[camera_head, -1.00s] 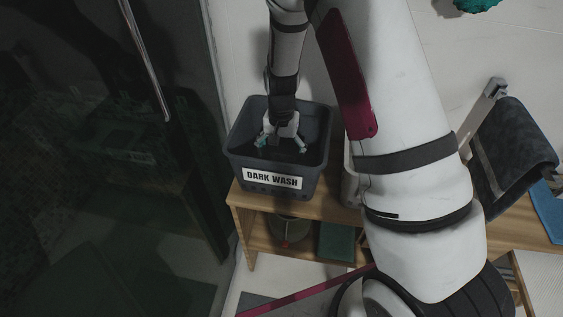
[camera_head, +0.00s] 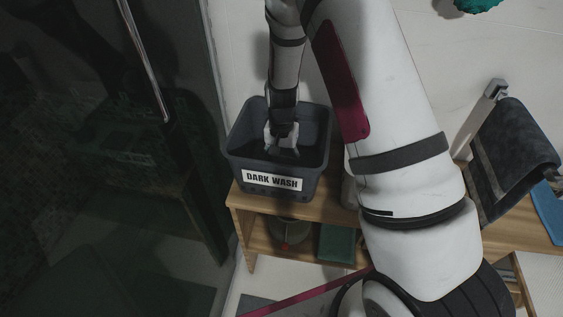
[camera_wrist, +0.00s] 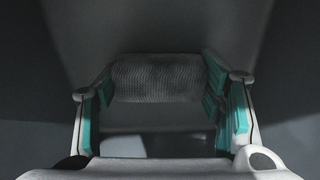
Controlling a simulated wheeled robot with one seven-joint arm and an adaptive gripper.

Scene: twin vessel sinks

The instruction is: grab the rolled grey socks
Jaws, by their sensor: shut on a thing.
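The rolled grey socks (camera_wrist: 157,78) show in the wrist view as a ribbed grey roll between the two teal-padded fingers. My gripper (camera_wrist: 160,95) is shut on the roll, with a finger at each end of it. In the head view my gripper (camera_head: 282,148) is down inside the dark grey bin (camera_head: 238,163) labelled DARK WASH. The socks are hidden in the head view by my gripper and the bin's dark inside. I cannot tell whether the roll touches the bin floor.
The bin stands on a wooden bench (camera_head: 240,200) with its walls close around my gripper. A glass door (camera_head: 165,120) is at the left. A dark towel (camera_head: 515,150) hangs at the right. A green box (camera_head: 337,243) sits on the lower shelf.

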